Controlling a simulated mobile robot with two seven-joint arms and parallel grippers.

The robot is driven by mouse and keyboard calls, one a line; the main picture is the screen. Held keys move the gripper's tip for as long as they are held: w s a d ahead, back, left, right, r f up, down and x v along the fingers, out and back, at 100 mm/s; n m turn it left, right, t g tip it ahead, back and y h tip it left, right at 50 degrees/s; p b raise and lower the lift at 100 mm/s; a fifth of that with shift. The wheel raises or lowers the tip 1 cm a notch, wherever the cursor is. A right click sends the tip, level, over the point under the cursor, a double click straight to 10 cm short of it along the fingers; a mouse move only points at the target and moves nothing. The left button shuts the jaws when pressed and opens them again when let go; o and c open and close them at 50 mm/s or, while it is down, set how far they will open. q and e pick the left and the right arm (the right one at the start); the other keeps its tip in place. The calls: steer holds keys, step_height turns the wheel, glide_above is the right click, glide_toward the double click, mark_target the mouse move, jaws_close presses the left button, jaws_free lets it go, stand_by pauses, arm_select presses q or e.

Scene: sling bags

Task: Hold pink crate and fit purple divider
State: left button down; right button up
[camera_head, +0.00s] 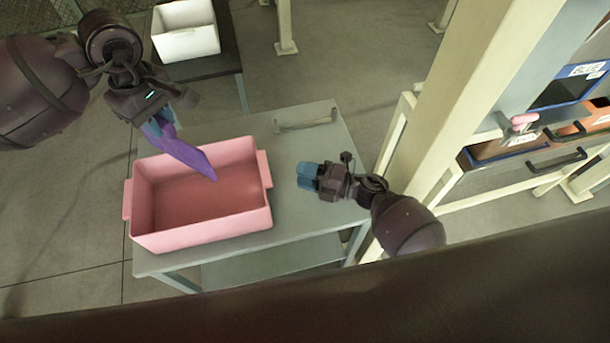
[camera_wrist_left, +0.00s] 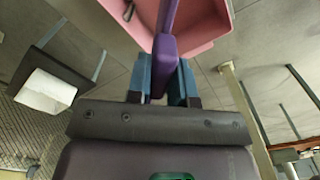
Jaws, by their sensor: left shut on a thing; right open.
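The pink crate (camera_head: 200,236) stands on a grey table, open at the top and empty inside as far as I see. My left gripper (camera_head: 160,126) is shut on the purple divider (camera_head: 188,153), which hangs tilted over the crate's back wall, its lower end over the opening. In the left wrist view the purple divider (camera_wrist_left: 165,50) sits between the blue fingers of my left gripper (camera_wrist_left: 163,82), with the pink crate (camera_wrist_left: 205,25) beyond. My right gripper (camera_head: 307,177) is open and empty, a little right of the crate and apart from it.
The grey table (camera_head: 305,225) has free room right of the crate and a handle (camera_head: 306,118) at its back edge. A white bin (camera_head: 186,32) stands on a dark surface behind. A cream post (camera_head: 465,90) and a rack with labelled bins (camera_head: 500,150) stand at the right.

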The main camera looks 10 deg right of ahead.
steer(key=w+a+n, duration=0.1)
steer(key=w+a, duration=0.1)
steer(key=a, duration=0.5)
steer(key=shift+w+r+g+y, duration=0.15)
steer(key=shift+w+g+y, duration=0.05)
steer(key=shift+g+y, duration=0.1)
steer(key=shift+a, duration=0.1)
jaws_close()
stand_by(0.3)
arm_select(q)
steer(key=shift+s+f+m, duration=0.2)
steer(key=shift+f, duration=0.4)
steer(key=shift+s+f+m, duration=0.15)
steer(key=shift+f+m, duration=0.05)
steer(key=shift+f, duration=0.4)
steer(key=m, duration=0.1)
steer(key=f+m, duration=0.1)
steer(key=m, duration=0.1)
steer(key=shift+w+f+m, duration=0.1)
steer(key=shift+f+m, duration=0.2)
steer(key=m, duration=0.4)
steer(key=shift+w+f+m, duration=0.15)
steer(key=shift+w+m, duration=0.1)
steer(key=shift+m, duration=0.05)
